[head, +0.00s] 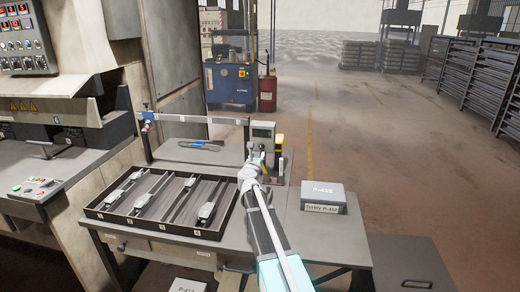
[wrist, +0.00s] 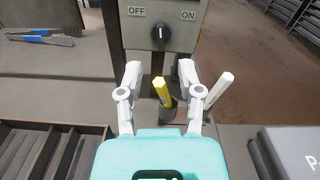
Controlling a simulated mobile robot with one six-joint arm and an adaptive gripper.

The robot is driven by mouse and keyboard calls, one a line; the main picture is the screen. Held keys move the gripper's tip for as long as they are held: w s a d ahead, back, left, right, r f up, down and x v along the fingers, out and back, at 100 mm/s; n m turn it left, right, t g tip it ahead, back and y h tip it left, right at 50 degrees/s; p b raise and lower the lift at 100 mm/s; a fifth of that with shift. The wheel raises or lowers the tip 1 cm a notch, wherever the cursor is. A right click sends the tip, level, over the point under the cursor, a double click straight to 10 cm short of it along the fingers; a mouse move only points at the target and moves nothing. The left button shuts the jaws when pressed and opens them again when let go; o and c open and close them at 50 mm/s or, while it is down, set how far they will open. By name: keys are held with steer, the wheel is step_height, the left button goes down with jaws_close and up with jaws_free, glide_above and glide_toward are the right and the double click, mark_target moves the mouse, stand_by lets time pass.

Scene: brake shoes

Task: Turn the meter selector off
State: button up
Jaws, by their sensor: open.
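The meter (head: 263,132) is a grey box on a dark post at the back of the table. In the wrist view its lower panel (wrist: 190,35) shows OFF at left and ON at right. The black selector knob (wrist: 160,37) sits between and a little below these labels. Its pale mark looks close to upright; I cannot be sure which label it points to. My gripper (wrist: 158,76) is open, its two white fingers apart, below and in front of the knob and not touching it. In the head view my gripper (head: 252,165) partly hides the meter's lower part.
A yellow stick in a dark holder (wrist: 168,103) stands between my fingers in the wrist view, with a white stick (wrist: 218,88) to the right. A tray (head: 160,232) of brake shoes lies left. A blue-handled tool (head: 203,146) lies behind. A P-412 box (head: 323,195) stands right.

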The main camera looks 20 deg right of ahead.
mark_target(260, 148)
steer(key=x, duration=0.7)
steer(key=shift+w+d, duration=0.2)
steer(key=shift+c, duration=0.3)
jaws_close()
